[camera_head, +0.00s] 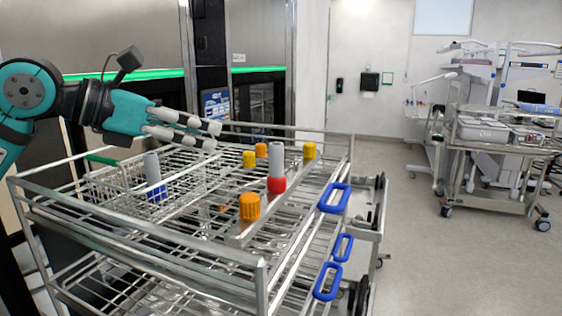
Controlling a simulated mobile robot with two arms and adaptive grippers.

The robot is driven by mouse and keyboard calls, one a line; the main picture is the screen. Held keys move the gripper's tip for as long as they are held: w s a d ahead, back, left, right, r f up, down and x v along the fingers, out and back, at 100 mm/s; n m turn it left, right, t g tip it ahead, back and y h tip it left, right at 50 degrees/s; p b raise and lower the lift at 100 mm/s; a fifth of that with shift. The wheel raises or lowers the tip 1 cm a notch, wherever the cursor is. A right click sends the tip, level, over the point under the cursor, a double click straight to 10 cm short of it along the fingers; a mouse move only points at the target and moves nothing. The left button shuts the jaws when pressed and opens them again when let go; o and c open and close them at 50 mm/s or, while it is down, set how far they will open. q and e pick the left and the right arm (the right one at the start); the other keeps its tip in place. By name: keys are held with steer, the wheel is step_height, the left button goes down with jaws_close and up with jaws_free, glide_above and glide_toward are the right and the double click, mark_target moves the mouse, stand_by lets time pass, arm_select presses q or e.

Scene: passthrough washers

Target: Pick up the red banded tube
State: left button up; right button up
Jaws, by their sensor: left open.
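The red banded tube (276,167) stands upright on the wire rack of the cart (262,268), right of the rack's middle. It is a grey cylinder with a red band at its foot. My left gripper (214,137) is above the rack's back left, to the left of the tube and apart from it. Its fingers point right, open and with nothing between them. My right gripper is out of view.
A grey tube with a blue band (153,177) stands in a wire basket (103,185) at left. An orange cap (250,206) and several yellow or orange caps stand around the red banded tube. Metal rails edge the rack. Blue handles (334,198) stick out at right. Open floor lies right.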

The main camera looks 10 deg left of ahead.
mark_target(270, 155)
arm_select(q)
steer(key=p+x, duration=0.2)
steer(key=x, duration=0.3)
steer(key=p+x, duration=0.3)
steer(key=x, duration=0.2)
steer(key=p+x, duration=0.3)
steer(key=x, duration=0.3)
steer(key=shift+s+d+f, duration=0.25)
steer(key=shift+s+f, duration=0.05)
steer(key=shift+f, duration=0.1)
steer(key=shift+w+d+f, duration=0.15)
steer(key=shift+w, duration=0.05)
steer(key=shift+f, duration=0.1)
steer(key=shift+c, duration=0.5)
jaws_close()
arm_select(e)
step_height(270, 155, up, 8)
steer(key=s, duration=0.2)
